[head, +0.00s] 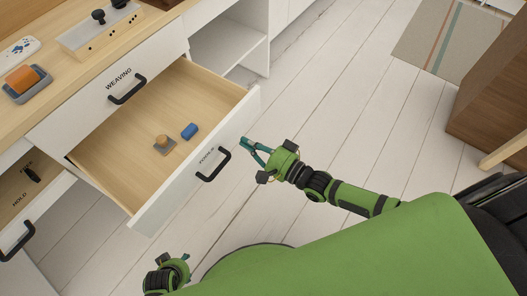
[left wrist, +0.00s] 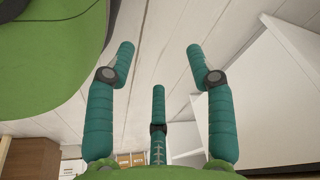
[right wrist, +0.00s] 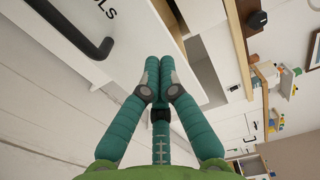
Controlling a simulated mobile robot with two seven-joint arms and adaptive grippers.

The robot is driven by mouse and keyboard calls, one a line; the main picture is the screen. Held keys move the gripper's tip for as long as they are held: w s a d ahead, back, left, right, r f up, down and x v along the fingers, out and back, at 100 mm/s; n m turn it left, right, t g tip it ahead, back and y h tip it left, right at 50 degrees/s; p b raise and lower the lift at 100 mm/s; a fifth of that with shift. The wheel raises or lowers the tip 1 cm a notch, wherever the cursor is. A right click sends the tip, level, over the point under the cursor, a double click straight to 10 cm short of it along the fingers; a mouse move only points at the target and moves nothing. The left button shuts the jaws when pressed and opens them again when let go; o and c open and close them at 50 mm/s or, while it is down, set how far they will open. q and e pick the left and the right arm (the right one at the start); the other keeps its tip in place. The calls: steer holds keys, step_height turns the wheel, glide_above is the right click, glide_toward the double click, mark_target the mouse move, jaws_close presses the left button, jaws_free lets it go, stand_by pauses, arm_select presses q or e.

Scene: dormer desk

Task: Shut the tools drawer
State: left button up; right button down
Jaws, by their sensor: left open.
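The tools drawer (head: 196,178) is pulled out, its white front facing my body. Its black handle (head: 213,165) is below the partly legible label. The handle also shows at the upper left in the right wrist view (right wrist: 72,32). My right gripper (head: 249,148) is just outside the right end of the drawer front, right of the handle. In the right wrist view its fingertips (right wrist: 160,64) meet with nothing seen between them; contact with the front is unclear. My left gripper (left wrist: 160,52) is open and empty, low near my base, away from the drawer's handle.
Inside the drawer are a small wooden and grey object (head: 164,146) and a blue block (head: 189,131). The closed weaving drawer (head: 118,92) is above it. Another drawer (head: 22,205) stands open at left. The plank floor (head: 310,110) to the right is clear.

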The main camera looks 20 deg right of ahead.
mark_target(223, 129)
steer(key=x, duration=0.4)
steer(key=shift+w+a, duration=0.2)
steer(key=shift+w, duration=0.1)
steer(key=shift+w+a+b, duration=0.35)
steer(key=shift+w, duration=0.15)
arm_select(q)
steer(key=shift+s+r+g, duration=0.2)
steer(key=shift+s+g, duration=0.1)
steer(key=shift+s, duration=0.65)
arm_select(e)
steer(key=shift+w, duration=0.1)
arm_select(q)
steer(key=shift+w, duration=0.1)
arm_select(e)
steer(key=shift+a, duration=0.1)
